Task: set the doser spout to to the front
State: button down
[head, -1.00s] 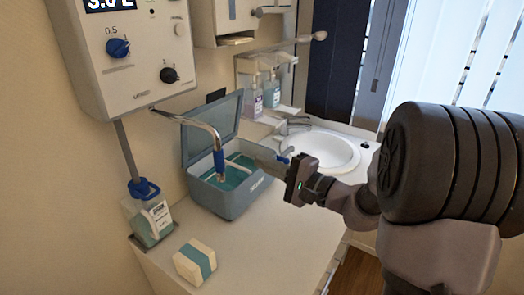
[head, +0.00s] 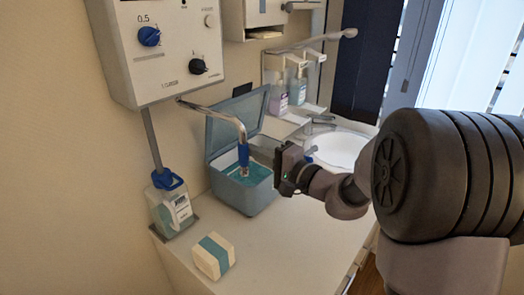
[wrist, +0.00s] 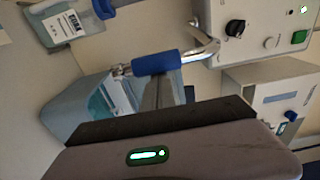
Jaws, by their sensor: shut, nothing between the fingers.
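The doser (head: 165,45) is a white wall box with a blue and a black knob. Its bent metal spout (head: 215,111) reaches out over the open blue-grey box, and its end hangs down with a blue sleeve (head: 243,155). My gripper (head: 254,154) is shut and empty, its fingers pointing left right beside the sleeve. In the wrist view the shut fingers (wrist: 160,92) reach up to the blue sleeve (wrist: 157,62); whether they touch it I cannot tell.
The blue-grey box (head: 240,200) with raised lid and teal liquid stands under the spout. A labelled bottle (head: 170,208) and a white-teal pack (head: 213,257) are at left. A sink (head: 338,150) and soap bottles (head: 297,86) are behind.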

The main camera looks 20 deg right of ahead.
jog(key=shift+a, duration=0.1)
jog(key=shift+s+a+f+b, duration=0.1)
jog(key=shift+s+a+b, duration=0.75)
jog(key=shift+b, duration=0.25)
jog(key=shift+d, duration=0.15)
jog(key=shift+w, duration=0.1)
